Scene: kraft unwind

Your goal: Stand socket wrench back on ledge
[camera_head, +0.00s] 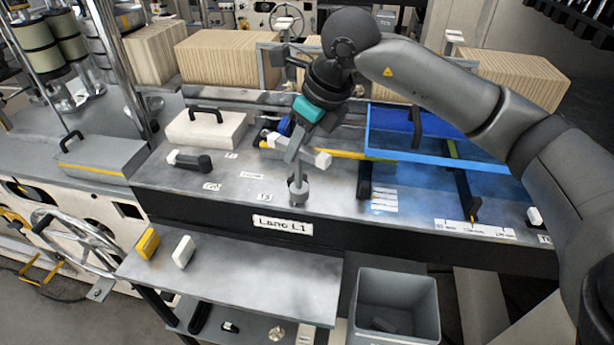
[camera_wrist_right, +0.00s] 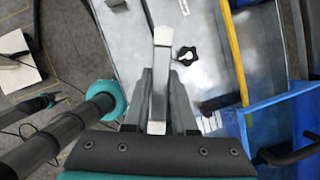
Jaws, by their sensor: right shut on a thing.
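My right gripper (camera_head: 292,147) reaches in from the right over the grey metal deck marked "Lane L1" (camera_head: 240,190). It is shut on the light grey bar of the socket wrench (camera_head: 321,159). In the right wrist view the bar (camera_wrist_right: 157,110) lies between the two fingers. I cannot tell whether that end touches the deck. A lower grey ledge (camera_head: 240,280) extends in front.
A yellow block (camera_head: 147,243) and a white block (camera_head: 183,251) stand on the lower ledge's left part. A grey bin (camera_head: 395,285) is at its right. A dark handle with a white end (camera_head: 190,161) lies left on the deck. A blue tray (camera_head: 435,140) is at right.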

